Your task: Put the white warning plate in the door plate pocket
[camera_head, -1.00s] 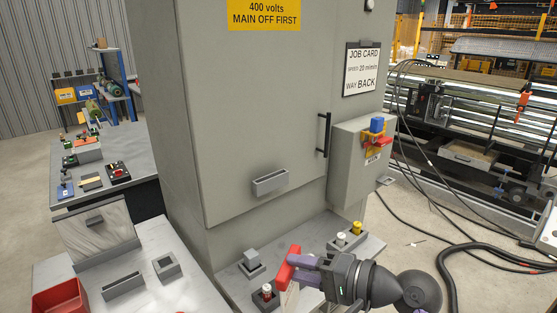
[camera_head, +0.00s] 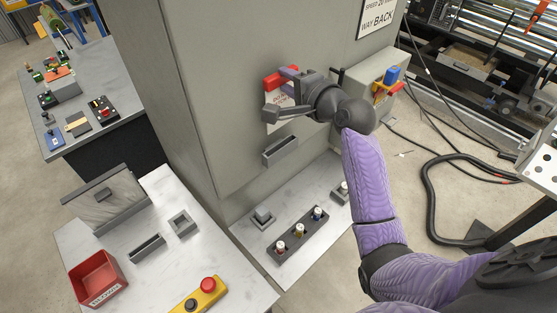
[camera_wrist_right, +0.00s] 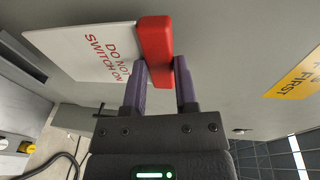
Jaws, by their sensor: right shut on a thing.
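The white warning plate (camera_head: 279,124) with red lettering and a red grip (camera_head: 275,80) is held in front of the grey cabinet door. In the right wrist view the plate (camera_wrist_right: 88,50) reads "DO NOT SWITCH ON", and its red grip (camera_wrist_right: 155,45) is between the purple fingers. My right gripper (camera_head: 289,76) is shut on the red grip; it also shows in the wrist view (camera_wrist_right: 163,78). The door plate pocket (camera_head: 280,151), a grey open-topped slot on the door, is below the plate, apart from it, and looks empty. My left gripper is not in view.
A switch box (camera_head: 372,90) with a red and yellow switch juts out right of the door. A shelf below bears a strip of fuses (camera_head: 299,235). At the left stand a red bin (camera_head: 98,278), small grey holders and a yellow button box (camera_head: 200,296).

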